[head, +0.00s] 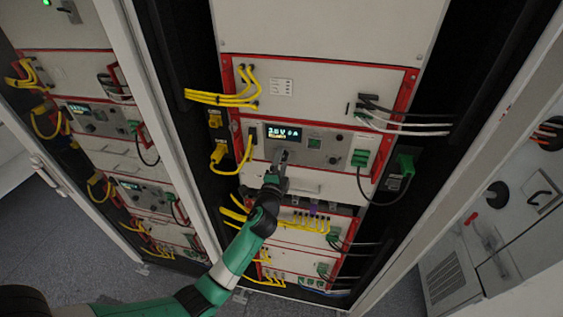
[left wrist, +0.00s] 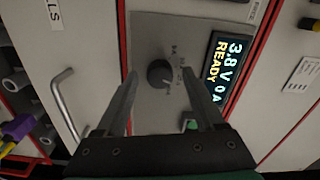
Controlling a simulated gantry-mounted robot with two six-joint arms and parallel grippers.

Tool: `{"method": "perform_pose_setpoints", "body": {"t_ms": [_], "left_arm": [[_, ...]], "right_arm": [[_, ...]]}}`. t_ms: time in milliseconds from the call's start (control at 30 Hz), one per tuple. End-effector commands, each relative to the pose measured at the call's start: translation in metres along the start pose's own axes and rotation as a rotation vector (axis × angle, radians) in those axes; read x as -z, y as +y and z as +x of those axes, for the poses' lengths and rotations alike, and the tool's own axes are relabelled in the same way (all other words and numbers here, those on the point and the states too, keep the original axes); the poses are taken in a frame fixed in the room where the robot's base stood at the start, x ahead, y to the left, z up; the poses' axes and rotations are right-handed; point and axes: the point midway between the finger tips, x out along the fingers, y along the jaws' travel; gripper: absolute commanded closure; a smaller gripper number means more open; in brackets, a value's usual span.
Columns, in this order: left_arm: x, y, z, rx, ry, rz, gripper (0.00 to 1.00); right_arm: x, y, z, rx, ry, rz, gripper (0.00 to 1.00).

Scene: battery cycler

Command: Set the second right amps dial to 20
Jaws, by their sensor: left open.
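The cycler unit in the right rack has a lit display (head: 283,133), and in the left wrist view the display (left wrist: 224,66) reads 3.8 V, 0 A, READY. Below it on the grey panel is a round black dial (left wrist: 158,73) with small markings around it, too blurred to read. My left gripper (head: 281,157) is at the panel just below the display and hides the dial in the head view. In the left wrist view its open fingers (left wrist: 159,76) stand on either side of the dial, with gaps. My right gripper is not in view.
Yellow cables (head: 222,98) run at the left of the rack; a green connector (head: 360,158) and black cable are at the right. A drawer handle (left wrist: 66,103) lies beside the left finger. A green button (head: 315,143) sits right of the gripper.

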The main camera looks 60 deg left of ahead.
Motion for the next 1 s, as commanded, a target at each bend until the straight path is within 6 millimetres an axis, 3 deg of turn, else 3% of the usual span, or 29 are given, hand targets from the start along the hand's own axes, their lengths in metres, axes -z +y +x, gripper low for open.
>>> {"method": "perform_pose_setpoints", "body": {"t_ms": [233,500,633,1000], "left_arm": [[0.000,0.001,-0.020,0.000,0.001,-0.001,0.29],[0.001,0.002,-0.084,0.000,0.004,0.000,0.29],[0.001,0.002,-0.106,-0.001,0.003,0.000,0.29],[0.000,0.000,-0.116,0.000,0.000,0.000,0.29]], "right_arm": [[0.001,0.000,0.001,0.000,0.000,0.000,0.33],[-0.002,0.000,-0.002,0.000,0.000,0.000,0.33],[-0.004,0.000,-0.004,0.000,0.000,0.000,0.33],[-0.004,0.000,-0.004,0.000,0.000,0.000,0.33]]}}
